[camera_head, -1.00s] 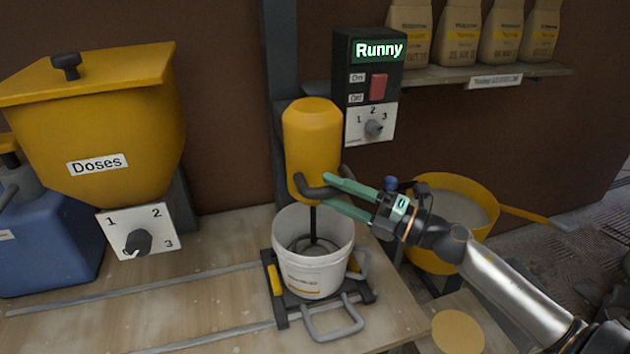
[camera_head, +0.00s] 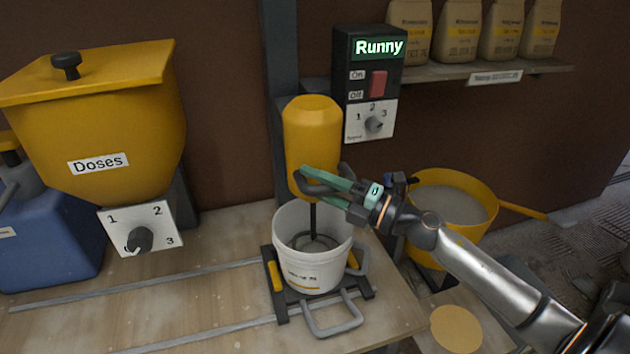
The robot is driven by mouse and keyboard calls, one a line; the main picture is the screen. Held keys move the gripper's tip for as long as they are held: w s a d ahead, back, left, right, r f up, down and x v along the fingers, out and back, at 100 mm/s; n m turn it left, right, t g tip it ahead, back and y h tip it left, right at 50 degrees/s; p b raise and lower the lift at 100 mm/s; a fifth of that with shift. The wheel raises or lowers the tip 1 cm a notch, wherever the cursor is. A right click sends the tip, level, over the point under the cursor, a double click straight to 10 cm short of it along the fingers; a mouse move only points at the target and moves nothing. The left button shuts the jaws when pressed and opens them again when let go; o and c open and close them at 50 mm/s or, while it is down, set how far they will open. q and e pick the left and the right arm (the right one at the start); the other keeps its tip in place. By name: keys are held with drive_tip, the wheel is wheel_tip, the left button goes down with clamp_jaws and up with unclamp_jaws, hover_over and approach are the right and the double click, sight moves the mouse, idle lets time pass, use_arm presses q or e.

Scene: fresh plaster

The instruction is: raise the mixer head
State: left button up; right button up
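The yellow mixer head (camera_head: 312,130) hangs upright on a dark post, and its thin shaft (camera_head: 313,218) reaches down into a white bucket (camera_head: 312,268). A dark curved handle (camera_head: 302,185) sticks out from the lower front of the head. My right gripper (camera_head: 311,183) comes in from the right, with its two green fingers apart at the handle. The handle bar shows partly between the fingers, and they partly hide it. I cannot tell whether they touch it. My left gripper is out of view.
The bucket stands in a dark cradle (camera_head: 282,312) on the wooden bench (camera_head: 215,290). A control box (camera_head: 357,65) reading "Runny" is just right of the head. A yellow hopper (camera_head: 100,125) is at left. A yellow tub (camera_head: 452,180) is behind my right arm.

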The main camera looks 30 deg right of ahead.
drive_tip(key=shift+r, duration=0.15)
drive_tip(key=c, duration=0.4)
clamp_jaws()
drive_tip(key=shift+r, duration=0.2)
